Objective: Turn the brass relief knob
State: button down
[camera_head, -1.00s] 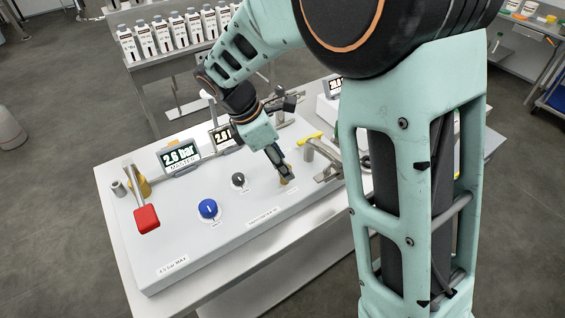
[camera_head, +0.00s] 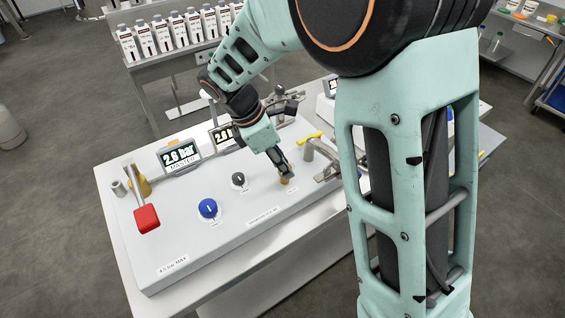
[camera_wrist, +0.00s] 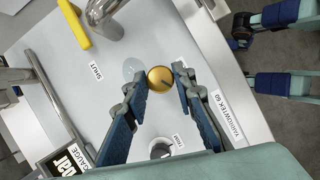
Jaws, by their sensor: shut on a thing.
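The brass relief knob (camera_wrist: 160,78) is a small round gold knob with a dark pointer line on its top. It also shows in the head view (camera_head: 284,180) on the panel's right part, under my fingertips. My gripper (camera_wrist: 161,82) has one blue-padded finger on each side of the knob and is shut on it near the fingertips. In the head view my gripper (camera_head: 284,170) comes down from the upper left onto the knob. The knob's lower sides are partly hidden by the fingers.
A blue knob (camera_head: 208,208), a dark knob (camera_head: 239,180) and a red-handled lever (camera_head: 147,218) stand on the white panel (camera_head: 190,250). A yellow-handled valve with a metal pipe (camera_head: 312,146) is close on the right. Displays (camera_head: 180,156) line the back.

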jog(key=m, duration=0.1)
jog(key=m+g+p, duration=0.1)
jog(key=m, duration=0.1)
jog(key=shift+w+r+m+p, duration=0.1)
jog(key=shift+w+m+p, duration=0.05)
jog(key=shift+m+p, duration=0.15)
jog(key=shift+w+m+g+p, duration=0.1)
jog(key=shift+m+g+p, duration=0.7)
jog(key=shift+m, duration=1.2)
jog(key=c, duration=1.6)
grip_release()
jog(key=v, duration=1.2)
jog(key=shift+w, duration=0.2)
